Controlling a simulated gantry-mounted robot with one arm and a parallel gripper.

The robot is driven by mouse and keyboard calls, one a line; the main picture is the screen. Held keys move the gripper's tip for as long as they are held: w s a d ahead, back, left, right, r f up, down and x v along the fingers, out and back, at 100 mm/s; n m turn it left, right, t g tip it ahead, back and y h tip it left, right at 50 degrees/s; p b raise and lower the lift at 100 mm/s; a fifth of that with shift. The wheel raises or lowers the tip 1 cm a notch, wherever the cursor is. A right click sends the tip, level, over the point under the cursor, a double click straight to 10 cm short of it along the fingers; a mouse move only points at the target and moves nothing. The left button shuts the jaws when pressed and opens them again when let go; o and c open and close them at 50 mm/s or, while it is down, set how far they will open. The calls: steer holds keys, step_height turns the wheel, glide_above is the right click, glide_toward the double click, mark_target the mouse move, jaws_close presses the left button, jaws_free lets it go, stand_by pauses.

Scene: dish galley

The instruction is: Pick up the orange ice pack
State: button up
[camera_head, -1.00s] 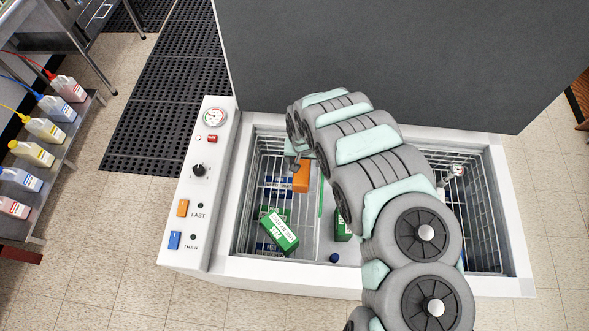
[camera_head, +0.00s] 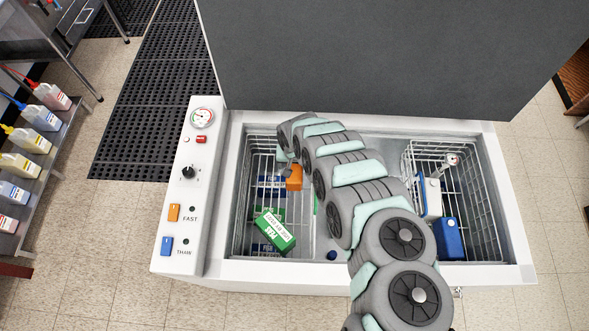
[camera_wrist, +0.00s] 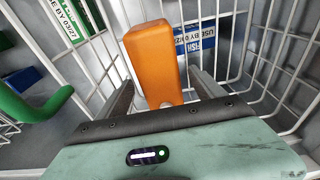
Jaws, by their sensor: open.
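The orange ice pack (camera_head: 294,178) is a block in the left wire basket (camera_head: 249,215) of the chest freezer. In the wrist view the orange ice pack (camera_wrist: 154,62) stands upright straight ahead, its lower end close to the jaws. My gripper (camera_wrist: 158,97) is open, with one finger to either side of the pack's lower part. Whether either finger touches it I cannot tell. In the head view my gripper (camera_head: 286,168) is at the pack, mostly hidden by my arm.
A green curved handle (camera_wrist: 40,105) is at left in the wrist view. Wire walls stand close around the gripper.

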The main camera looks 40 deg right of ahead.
mark_target(295, 168)
step_height(295, 168, down, 3)
steer(key=shift+w+r+b, duration=0.1)
steer(key=shift+w+b, duration=0.05)
steer(key=shift+b, duration=0.25)
steer(key=shift+d+f, duration=0.15)
steer(key=shift+f, duration=0.25)
steer(key=shift+c, duration=0.4)
jaws_close()
